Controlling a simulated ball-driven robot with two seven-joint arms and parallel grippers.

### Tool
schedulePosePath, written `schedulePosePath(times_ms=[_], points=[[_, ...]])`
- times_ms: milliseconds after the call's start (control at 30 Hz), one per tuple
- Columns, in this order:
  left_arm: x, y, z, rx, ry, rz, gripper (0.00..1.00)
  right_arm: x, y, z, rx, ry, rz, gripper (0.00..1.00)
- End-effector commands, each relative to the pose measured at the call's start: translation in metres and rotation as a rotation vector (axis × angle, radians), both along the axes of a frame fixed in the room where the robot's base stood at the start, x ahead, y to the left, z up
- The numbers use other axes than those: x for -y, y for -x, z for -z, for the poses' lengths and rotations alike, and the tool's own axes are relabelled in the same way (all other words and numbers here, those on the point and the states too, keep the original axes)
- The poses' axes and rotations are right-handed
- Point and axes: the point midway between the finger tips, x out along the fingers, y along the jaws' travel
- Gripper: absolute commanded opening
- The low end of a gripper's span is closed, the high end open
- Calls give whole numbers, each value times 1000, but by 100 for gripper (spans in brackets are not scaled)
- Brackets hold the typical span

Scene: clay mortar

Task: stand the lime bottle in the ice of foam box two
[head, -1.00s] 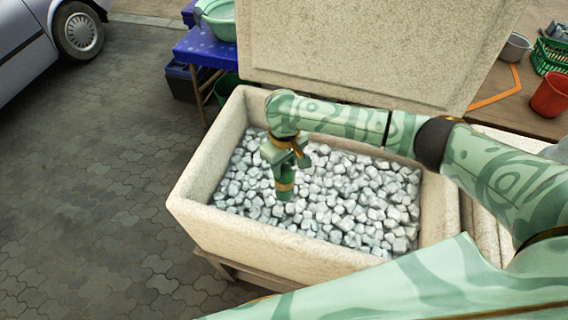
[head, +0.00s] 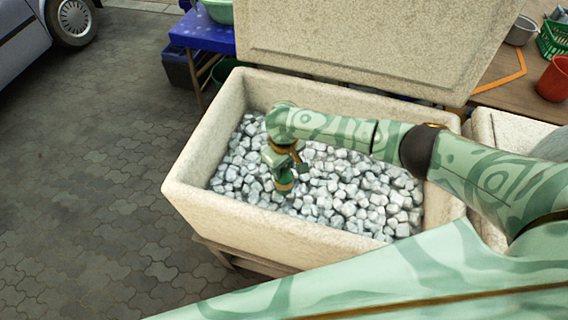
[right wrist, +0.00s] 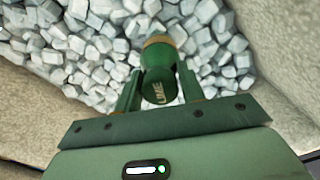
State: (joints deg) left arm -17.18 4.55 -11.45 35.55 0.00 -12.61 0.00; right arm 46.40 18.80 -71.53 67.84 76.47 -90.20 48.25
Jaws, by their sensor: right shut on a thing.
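The lime bottle (head: 283,182) is dark green with a gold band. The right wrist view shows the bottle (right wrist: 158,86) with the word LIME on its near end. My right gripper (head: 284,160) is shut on it, one finger on each side, in the left half of the ice. The bottle points down, roughly upright, and its lower end appears to be sunk among the cubes. The foam box (head: 195,205) is cream, open and full of ice (head: 345,195); no number shows on it. My left gripper is not in view.
The large cream lid (head: 370,45) stands up behind the box. Another cream box (head: 510,130) is at the right. A table (head: 515,85) holds a red bucket (head: 554,78) and green basket (head: 553,38). Open paving lies at left.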

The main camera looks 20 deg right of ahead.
Motion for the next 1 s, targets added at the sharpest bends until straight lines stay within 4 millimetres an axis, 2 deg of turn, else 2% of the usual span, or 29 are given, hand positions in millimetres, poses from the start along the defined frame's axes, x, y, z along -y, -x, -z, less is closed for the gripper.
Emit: schedulePosePath(times_ms=[600,1000], points=[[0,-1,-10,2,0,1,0,0,0,-2,1,0,1,16],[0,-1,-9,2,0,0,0,0,0,1,1,0,1,16]])
